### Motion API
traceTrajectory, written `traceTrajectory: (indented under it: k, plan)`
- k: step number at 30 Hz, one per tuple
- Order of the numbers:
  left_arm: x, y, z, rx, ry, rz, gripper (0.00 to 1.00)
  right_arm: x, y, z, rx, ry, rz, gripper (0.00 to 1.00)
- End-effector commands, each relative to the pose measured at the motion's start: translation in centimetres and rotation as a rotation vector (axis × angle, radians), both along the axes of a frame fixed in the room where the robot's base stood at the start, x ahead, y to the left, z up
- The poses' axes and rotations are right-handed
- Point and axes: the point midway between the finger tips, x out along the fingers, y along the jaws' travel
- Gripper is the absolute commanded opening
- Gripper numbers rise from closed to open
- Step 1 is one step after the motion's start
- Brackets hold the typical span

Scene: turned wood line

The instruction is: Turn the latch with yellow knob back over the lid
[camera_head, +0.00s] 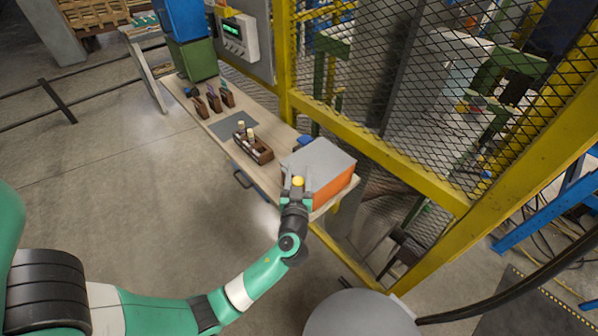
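The latch's yellow knob (298,181) shows as a small ball at the near left edge of an orange box (337,190) with a grey lid (321,162). My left gripper (297,186) is at the knob, with a finger on each side of it. The view is too small to tell whether the fingers press on the knob. The latch's arm is hidden or too small to make out. The lid lies flat on the box. My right gripper is not in view.
The box stands at the near end of a narrow wooden bench (214,130). A wooden tray (262,155) with pale turned pieces and a grey mat (233,125) lie farther along. A yellow mesh fence (380,150) runs close behind the bench.

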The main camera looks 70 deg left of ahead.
Motion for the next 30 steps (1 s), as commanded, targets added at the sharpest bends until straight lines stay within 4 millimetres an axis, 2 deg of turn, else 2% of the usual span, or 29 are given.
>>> traceTrajectory:
  k: [1,6,8,20,26,30]
  plan:
    - [0.0,0.0,0.0,0.0,0.0,0.0,0.39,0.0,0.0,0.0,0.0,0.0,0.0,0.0]
    - [0.0,0.0,0.0,0.0,0.0,0.0,0.09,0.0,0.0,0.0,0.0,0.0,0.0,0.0]
    - [0.0,0.0,0.0,0.0,0.0,0.0,0.0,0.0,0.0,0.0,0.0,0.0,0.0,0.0]
    - [0.1,0.0,-0.1,-0.004,0.003,-0.045,0.0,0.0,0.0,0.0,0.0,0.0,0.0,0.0]
    - [0.3,-0.1,-0.2,-0.006,0.006,-0.149,0.0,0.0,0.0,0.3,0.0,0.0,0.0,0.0]
    - [0.5,-0.2,0.0,-0.008,0.008,-0.26,0.0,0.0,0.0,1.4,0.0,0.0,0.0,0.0]
